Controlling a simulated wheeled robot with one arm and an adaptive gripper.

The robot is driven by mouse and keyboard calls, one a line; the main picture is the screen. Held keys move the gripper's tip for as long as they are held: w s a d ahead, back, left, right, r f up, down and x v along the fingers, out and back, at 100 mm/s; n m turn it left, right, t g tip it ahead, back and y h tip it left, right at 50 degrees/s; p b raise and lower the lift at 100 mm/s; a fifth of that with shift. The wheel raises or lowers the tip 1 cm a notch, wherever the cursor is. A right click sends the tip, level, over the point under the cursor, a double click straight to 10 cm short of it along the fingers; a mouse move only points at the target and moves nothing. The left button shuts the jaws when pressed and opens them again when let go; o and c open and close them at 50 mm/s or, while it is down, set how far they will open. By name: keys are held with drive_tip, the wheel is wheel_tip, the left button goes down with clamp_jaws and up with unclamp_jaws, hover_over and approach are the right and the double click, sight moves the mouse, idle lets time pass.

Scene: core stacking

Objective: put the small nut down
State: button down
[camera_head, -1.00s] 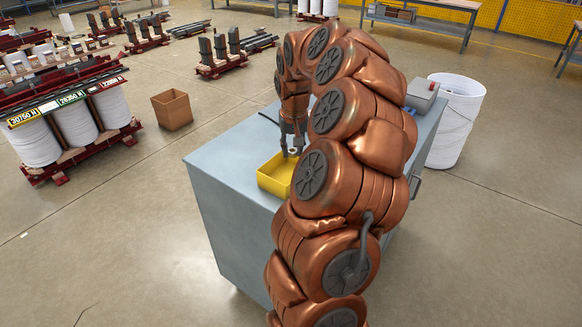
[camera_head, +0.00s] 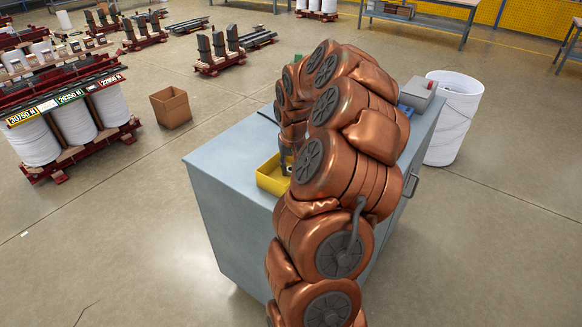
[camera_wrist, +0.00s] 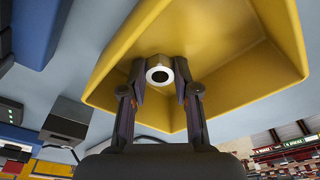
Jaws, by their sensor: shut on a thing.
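The small nut (camera_wrist: 159,75) is a pale ring with a dark hole, seen in the wrist view between the two fingertips. My gripper (camera_wrist: 160,78) is shut on it, one finger at each side. A yellow bin (camera_wrist: 229,59) lies behind the nut and fills much of the wrist view. In the head view the bin (camera_head: 267,182) sits on the grey cabinet, and my gripper (camera_head: 286,164) is at it, partly hidden by my arm. I cannot tell whether the nut touches the bin's floor.
The grey cabinet top (camera_head: 228,155) is clear to the left of the bin. A grey box (camera_head: 418,93) stands at its far right. A white drum (camera_head: 455,118) stands on the floor beside the cabinet, and a cardboard box (camera_head: 171,107) stands on the floor at the left.

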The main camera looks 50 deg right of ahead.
drive_tip(key=c, duration=1.1)
unclamp_jaws()
drive_tip(key=shift+c, duration=0.2)
wheel_tip(320, 180, up, 12)
drive_tip(key=s+a+b, duration=0.1)
drive_tip(key=b, duration=0.2)
drive_tip(key=a+r+n, duration=0.1)
drive_tip(key=a+n, duration=0.2)
drive_tip(key=a, duration=1.1)
drive_tip(key=s+a+n+g+y, duration=0.1)
drive_tip(key=s+a+n, duration=0.3)
drive_tip(key=a, duration=0.7)
drive_tip(key=s+a+f+g, duration=0.1)
drive_tip(key=s+a+f, duration=0.2)
drive_tip(key=s+a, duration=0.3)
drive_tip(key=s+a+f+n+g, duration=0.1)
drive_tip(key=s+a+f, duration=0.3)
drive_tip(key=s, duration=0.8)
drive_tip(key=shift+s+a, duration=0.35)
drive_tip(key=shift+a, duration=0.55)
